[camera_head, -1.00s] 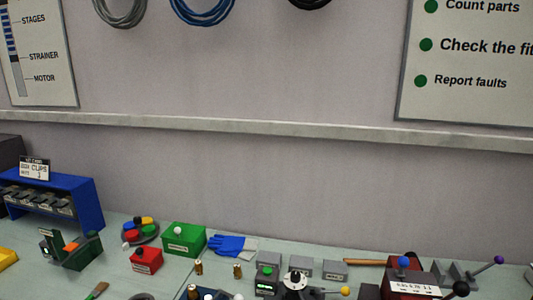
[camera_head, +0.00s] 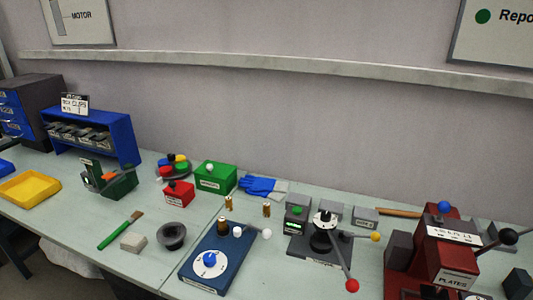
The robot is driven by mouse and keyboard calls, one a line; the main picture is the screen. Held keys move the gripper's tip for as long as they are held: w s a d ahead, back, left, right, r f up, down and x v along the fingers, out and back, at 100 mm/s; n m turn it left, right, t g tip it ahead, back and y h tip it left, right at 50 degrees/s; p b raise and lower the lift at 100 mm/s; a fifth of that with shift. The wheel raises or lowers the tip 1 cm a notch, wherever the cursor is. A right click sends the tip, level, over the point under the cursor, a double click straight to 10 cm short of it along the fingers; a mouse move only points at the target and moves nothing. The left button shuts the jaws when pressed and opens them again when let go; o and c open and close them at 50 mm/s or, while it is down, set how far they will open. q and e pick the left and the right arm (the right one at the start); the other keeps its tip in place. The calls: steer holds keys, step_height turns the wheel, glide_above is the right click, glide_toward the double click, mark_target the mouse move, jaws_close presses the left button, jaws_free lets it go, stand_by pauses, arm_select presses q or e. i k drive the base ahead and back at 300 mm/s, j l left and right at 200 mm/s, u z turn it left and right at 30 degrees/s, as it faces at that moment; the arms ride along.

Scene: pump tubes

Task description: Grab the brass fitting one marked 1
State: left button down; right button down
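Two small brass fittings stand upright on the pale green workbench (camera_head: 75,235). One brass fitting (camera_head: 229,203) is just below the green box, and the other brass fitting (camera_head: 266,211) is a little to its right. A darker brass-coloured piece (camera_head: 222,226) stands at the back of a blue device with a white dial. No number can be read on any of them, so I cannot tell which is marked 1. Neither of my grippers is in view.
The blue dial device (camera_head: 208,265) is in front of the fittings. A green box (camera_head: 215,177), red box (camera_head: 178,194) and blue gloves (camera_head: 262,187) lie behind. A lever device (camera_head: 326,236) and red press (camera_head: 447,250) stand to the right. A brush (camera_head: 120,231) lies left.

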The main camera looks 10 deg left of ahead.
mark_target(222, 220)
steer(key=l+u, duration=0.2)
steer(key=l, duration=0.45)
steer(key=k+l+u, duration=0.2)
steer(key=l, duration=0.5)
steer(key=l+u, duration=0.2)
steer(key=l, duration=0.45)
